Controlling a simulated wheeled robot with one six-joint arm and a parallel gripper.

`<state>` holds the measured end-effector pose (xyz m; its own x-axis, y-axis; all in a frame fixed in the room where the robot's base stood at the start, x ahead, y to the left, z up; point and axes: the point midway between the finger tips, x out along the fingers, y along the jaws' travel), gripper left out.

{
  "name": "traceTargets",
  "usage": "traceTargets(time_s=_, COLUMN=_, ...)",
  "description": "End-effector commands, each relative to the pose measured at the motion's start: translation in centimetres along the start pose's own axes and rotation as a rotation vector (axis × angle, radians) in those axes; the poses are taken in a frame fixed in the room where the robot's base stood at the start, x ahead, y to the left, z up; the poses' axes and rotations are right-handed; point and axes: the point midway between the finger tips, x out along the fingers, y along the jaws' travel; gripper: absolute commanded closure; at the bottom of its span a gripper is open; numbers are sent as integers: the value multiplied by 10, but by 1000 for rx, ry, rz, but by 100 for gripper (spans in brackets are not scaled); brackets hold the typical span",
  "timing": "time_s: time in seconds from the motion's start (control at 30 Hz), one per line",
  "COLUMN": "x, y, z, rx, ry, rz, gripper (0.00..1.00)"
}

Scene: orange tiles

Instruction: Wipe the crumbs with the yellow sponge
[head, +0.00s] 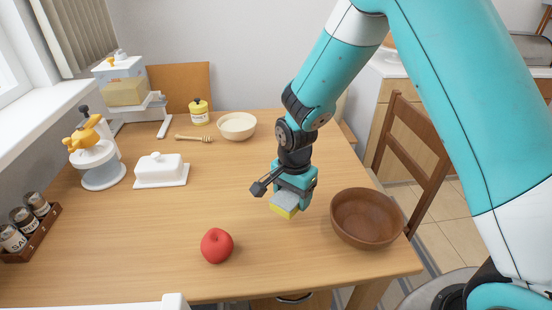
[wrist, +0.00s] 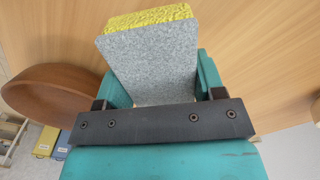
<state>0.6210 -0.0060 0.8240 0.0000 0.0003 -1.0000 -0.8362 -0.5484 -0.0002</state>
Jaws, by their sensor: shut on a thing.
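The yellow sponge (head: 284,204) has a grey face and is held in my gripper (head: 295,190), close above the table between the red apple and the brown bowl. In the wrist view the sponge (wrist: 152,55) sticks out from between the teal fingers of my gripper (wrist: 160,88), grey face toward the camera and yellow edge at the far end. I cannot tell whether it touches the table. I make out no crumbs in either view; the sponge and gripper hide part of the tabletop.
The wooden table (head: 120,240) holds a red apple (head: 217,246), a brown bowl (head: 366,218), a white butter dish (head: 161,170), a cream bowl (head: 237,126) and a spice rack (head: 30,232). A chair (head: 410,150) stands at the right. The table's middle is clear.

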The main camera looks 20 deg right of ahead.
Motion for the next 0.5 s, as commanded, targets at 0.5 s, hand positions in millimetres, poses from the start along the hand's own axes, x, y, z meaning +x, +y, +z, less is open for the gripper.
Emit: traceTargets(time_s=0.5, x=-34, y=3, z=-5, rx=9, ry=0, rz=1, gripper=59)
